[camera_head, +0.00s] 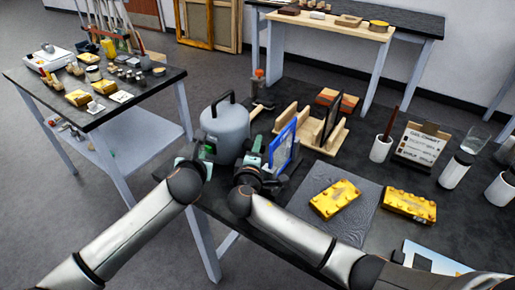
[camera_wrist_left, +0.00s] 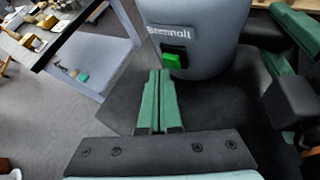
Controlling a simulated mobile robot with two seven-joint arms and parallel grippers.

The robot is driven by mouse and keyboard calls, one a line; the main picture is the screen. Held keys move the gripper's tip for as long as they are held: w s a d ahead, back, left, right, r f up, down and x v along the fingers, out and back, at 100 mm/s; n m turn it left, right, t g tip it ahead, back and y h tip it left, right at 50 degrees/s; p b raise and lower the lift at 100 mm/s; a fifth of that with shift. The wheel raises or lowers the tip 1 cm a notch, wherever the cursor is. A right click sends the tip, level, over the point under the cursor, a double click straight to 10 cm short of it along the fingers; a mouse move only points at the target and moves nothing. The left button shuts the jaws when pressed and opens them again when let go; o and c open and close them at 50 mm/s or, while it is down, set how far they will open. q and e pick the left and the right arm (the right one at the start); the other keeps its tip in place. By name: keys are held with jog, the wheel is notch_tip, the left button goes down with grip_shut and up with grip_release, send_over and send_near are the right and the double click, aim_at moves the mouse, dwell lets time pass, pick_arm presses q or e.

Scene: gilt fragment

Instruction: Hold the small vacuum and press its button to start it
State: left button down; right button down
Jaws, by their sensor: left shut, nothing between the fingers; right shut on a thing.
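The small vacuum (camera_head: 226,127) is a grey rounded canister with a black top handle, upright at the table's left edge. Its body also fills the top of the left wrist view (camera_wrist_left: 205,45), with a lit green button (camera_wrist_left: 171,61) in a black housing under a label. My left gripper (camera_head: 204,160) is shut and empty, its green fingertips (camera_wrist_left: 160,74) just below the button; I cannot tell if they touch it. My right gripper (camera_head: 254,152) is shut at the vacuum's right side, holding it; the contact is partly hidden.
A blue-framed panel (camera_head: 283,148) stands close right of my right gripper, before a wooden rack (camera_head: 325,132). Yellow blocks (camera_head: 335,199) lie on and beside a grey mat (camera_head: 360,222). A cluttered side table (camera_head: 135,98) stands left across a floor gap.

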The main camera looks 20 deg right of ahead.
pick_arm(q)
jog(key=shift+w+d, duration=0.1)
jog(key=shift+d, duration=0.05)
dwell(0.3)
jog(key=shift+w+d, duration=0.2)
jog(key=shift+d, duration=0.15)
dwell(0.3)
jog(key=shift+s+a, duration=0.3)
jog(key=shift+a, duration=0.2)
jog(key=shift+s+a, duration=0.9)
jog(key=shift+a, duration=0.3)
jog(key=shift+s+a, duration=0.9)
jog(key=shift+a, duration=0.25)
